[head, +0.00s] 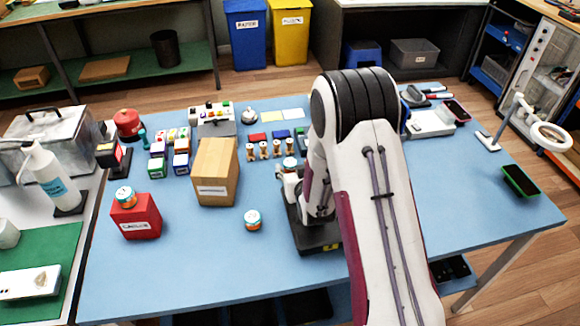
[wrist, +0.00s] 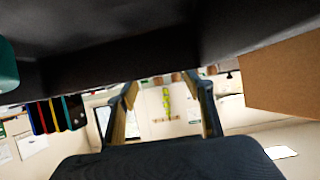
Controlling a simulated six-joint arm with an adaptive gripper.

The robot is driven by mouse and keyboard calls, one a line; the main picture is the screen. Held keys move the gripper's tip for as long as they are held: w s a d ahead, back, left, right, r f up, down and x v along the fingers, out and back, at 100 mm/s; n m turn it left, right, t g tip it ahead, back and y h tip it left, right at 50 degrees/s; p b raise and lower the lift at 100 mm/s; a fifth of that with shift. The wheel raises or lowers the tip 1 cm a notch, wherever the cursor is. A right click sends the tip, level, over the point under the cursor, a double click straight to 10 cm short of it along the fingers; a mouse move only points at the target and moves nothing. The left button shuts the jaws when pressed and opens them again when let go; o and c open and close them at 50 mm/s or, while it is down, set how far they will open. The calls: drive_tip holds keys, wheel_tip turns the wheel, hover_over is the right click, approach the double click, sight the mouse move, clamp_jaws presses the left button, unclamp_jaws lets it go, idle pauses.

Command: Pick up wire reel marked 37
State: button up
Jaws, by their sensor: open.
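Small round reels with teal tops and orange bands show in the head view. One reel (head: 252,220) stands on the bare blue table, another reel (head: 125,197) sits on a red box, and a third reel (head: 289,163) is close beside my arm. Their markings are too small to read, so I cannot tell which is marked 37. My gripper (wrist: 162,90) is open in the wrist view, with nothing visible between its fingers. In the head view my arm covers much of the table, and the fingers cannot be made out.
A tall cardboard box (head: 216,171) stands left of my arm; it also shows in the wrist view (wrist: 285,78). The red box (head: 137,220) is further left. Stamps (head: 264,151) and ink pads line the back. The table's (head: 190,265) front left is clear.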

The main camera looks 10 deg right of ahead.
sight(291, 167)
drive_tip(key=shift+w+f, duration=0.1)
drive_tip(key=shift+w, duration=0.05)
drive_tip(key=shift+f+x, duration=0.25)
drive_tip(key=shift+x, duration=2.1)
drive_tip(key=shift+a, duration=0.1)
drive_tip(key=c, duration=1.2)
